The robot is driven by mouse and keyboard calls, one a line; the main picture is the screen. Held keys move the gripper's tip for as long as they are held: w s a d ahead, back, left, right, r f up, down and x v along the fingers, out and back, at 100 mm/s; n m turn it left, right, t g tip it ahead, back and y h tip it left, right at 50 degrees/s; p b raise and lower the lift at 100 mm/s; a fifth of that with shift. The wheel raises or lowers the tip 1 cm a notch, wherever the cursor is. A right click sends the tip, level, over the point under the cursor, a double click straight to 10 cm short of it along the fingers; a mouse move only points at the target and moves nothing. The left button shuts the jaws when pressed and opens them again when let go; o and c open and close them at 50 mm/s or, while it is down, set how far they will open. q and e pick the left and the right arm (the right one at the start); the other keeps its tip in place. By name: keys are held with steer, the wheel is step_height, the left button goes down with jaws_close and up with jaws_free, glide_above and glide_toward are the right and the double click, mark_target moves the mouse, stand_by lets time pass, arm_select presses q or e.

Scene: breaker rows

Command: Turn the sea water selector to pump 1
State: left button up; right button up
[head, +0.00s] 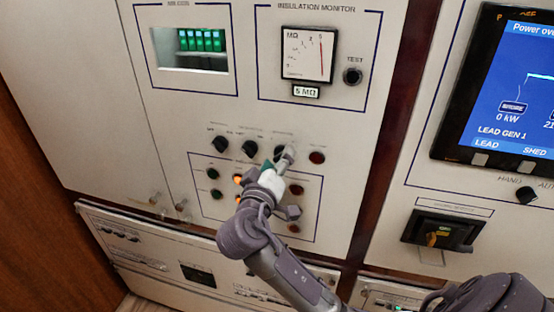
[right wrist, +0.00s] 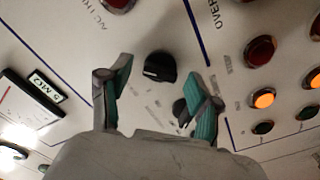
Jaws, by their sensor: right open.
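Three black selector knobs sit in a row on the white panel: a left one (head: 220,144), a middle one (head: 249,148) and a right one (head: 278,152). Their labels are too small to read, so I cannot tell which is the sea water selector. My right gripper (head: 280,160) is at the right knob and partly hides it. In the right wrist view the right gripper (right wrist: 165,82) is open, with that knob (right wrist: 160,67) showing between and beyond its fingers. Another knob (right wrist: 181,110) is partly behind one finger. I cannot tell whether the fingers touch anything. My left gripper is not in view.
A red lamp (head: 317,157) is right of the knobs. Several lamps, some lit orange (head: 238,180), lie below. The insulation monitor (head: 308,54) and test button (head: 352,76) are above. A blue screen (head: 515,85) and a black-plated switch (head: 443,231) are at right.

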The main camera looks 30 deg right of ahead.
steer(key=c, duration=1.1)
steer(key=shift+c, duration=0.2)
steer(key=n+p, duration=0.1)
steer(key=n, duration=0.6)
steer(key=shift+f+p, duration=0.1)
steer(key=shift+p, duration=0.3)
steer(key=n, duration=0.5)
steer(key=shift+n, duration=0.4)
steer(key=shift+f+n, duration=0.1)
steer(key=shift+n, duration=2.4)
steer(key=o, duration=1.1)
